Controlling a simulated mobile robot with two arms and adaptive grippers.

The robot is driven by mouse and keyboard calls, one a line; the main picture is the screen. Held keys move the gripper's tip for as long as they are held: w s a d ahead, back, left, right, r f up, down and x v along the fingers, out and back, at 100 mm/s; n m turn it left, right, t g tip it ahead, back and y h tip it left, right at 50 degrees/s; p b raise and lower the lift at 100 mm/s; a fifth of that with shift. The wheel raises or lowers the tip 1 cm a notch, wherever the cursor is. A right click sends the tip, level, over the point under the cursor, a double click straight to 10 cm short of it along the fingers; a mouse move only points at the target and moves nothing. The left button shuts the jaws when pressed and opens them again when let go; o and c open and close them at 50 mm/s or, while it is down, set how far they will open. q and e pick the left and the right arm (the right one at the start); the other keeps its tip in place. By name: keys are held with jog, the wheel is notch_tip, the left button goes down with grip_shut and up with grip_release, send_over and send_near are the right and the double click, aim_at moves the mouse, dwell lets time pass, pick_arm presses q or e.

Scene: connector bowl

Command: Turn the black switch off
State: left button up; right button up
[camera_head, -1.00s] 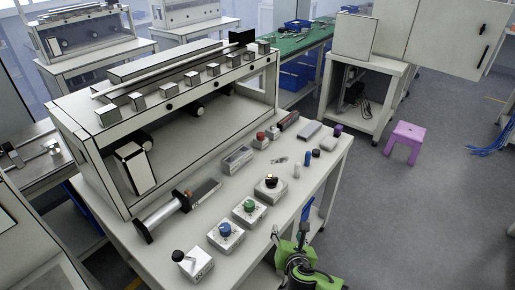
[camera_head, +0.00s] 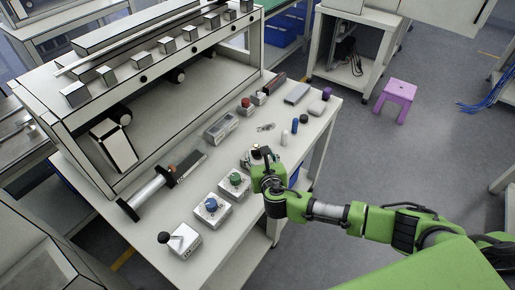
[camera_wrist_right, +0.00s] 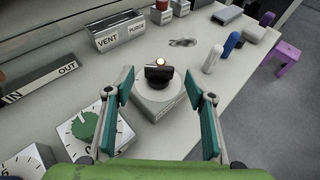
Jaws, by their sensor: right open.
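The black switch (camera_wrist_right: 158,76) is a dark rotary knob on a pale grey box, with a small lit lamp at its back edge. It lies between and beyond my open right fingers (camera_wrist_right: 168,92) in the right wrist view, and I see no contact. In the head view my right gripper (camera_head: 265,168) is over the near side of the switch box (camera_head: 248,160) and hides most of the knob. My left gripper is not in view.
A green knob box (camera_head: 235,183), a blue knob box (camera_head: 212,206) and a black-lever box (camera_head: 181,241) stand in a row beside the switch. A VENT/PURGE box (camera_head: 221,127) and several small cylinders lie behind. The bench's right edge is close.

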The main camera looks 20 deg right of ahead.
aim_at(258, 149)
jog(key=shift+x, duration=2.6)
jog(key=shift+c, duration=0.4)
jog(key=c, duration=1)
